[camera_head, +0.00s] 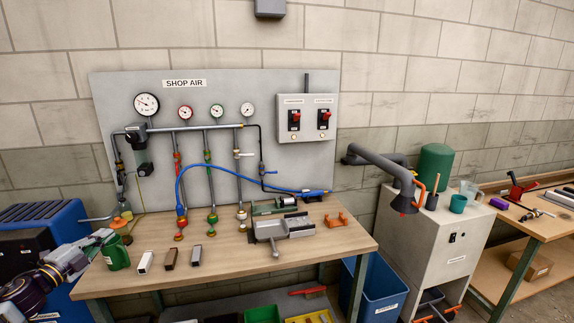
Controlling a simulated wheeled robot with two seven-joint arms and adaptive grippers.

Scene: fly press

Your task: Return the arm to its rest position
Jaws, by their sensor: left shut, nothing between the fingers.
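My left arm (30,290) comes in at the lower left corner. My left gripper (104,236) is shut and empty, at the left end of the wooden bench (225,262). In the picture its tips lie just left of and above a green can (117,254); I cannot tell whether they touch it. My right gripper is out of view. No fly press can be made out in this view.
The SHOP AIR board (260,95) with gauges, pipes and a blue hose is behind. A blue machine (50,215) is left; a grey cabinet (455,262) and blue bin (385,300) are right.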

